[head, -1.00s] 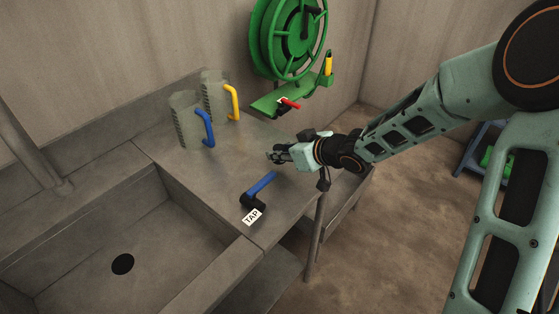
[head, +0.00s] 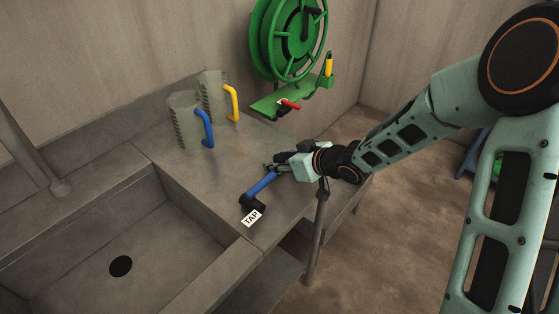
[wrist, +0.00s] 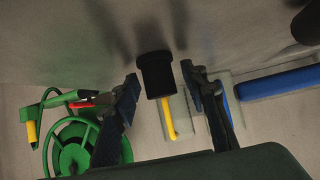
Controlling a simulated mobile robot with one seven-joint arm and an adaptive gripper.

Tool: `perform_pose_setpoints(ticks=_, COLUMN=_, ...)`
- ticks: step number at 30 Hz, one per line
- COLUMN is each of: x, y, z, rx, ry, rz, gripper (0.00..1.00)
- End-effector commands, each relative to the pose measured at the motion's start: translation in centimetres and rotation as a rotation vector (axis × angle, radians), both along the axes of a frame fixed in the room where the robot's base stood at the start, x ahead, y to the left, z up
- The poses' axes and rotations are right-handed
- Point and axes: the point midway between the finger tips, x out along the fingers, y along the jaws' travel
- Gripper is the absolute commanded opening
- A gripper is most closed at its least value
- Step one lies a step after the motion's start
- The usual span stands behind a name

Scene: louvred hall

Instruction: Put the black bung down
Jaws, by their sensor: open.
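The black bung (wrist: 156,76) shows in the wrist view as a short dark cylinder with a wider rim. It is between the fingers of my gripper (wrist: 160,82), which is open, with a gap on each side of it. It appears to be at the bench top, though I cannot clearly see its contact with the metal. In the head view my gripper (head: 268,168) is low over the steel bench (head: 232,172), close to the end of the blue tap lever. There I cannot pick the bung out from the dark fingers.
The tap's blue lever (head: 262,184) lies close to my fingers, and also shows in the wrist view (wrist: 280,82). Two clear jugs, blue-handled (head: 184,120) and yellow-handled (head: 213,92), stand behind. The sink (head: 85,255) is left; a green hose reel (head: 292,38) hangs at the back.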

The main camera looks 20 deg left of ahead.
Motion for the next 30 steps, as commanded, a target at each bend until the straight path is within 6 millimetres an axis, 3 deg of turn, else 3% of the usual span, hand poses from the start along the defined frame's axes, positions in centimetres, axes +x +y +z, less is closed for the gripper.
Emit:
perform_pose_setpoints(ticks=5, x=-0.6, y=-1.2, z=1.4, rx=0.000, ry=-0.003, rz=-0.002, gripper=0.40)
perform_pose_setpoints(ticks=18, x=-4.3, y=-7.5, z=6.3, rx=-0.002, ry=-0.003, rz=-0.003, gripper=0.40)
perform_pose_setpoints(ticks=30, x=-5.0, y=-8.5, z=6.9, rx=0.000, ry=0.000, rz=0.000, gripper=0.40)
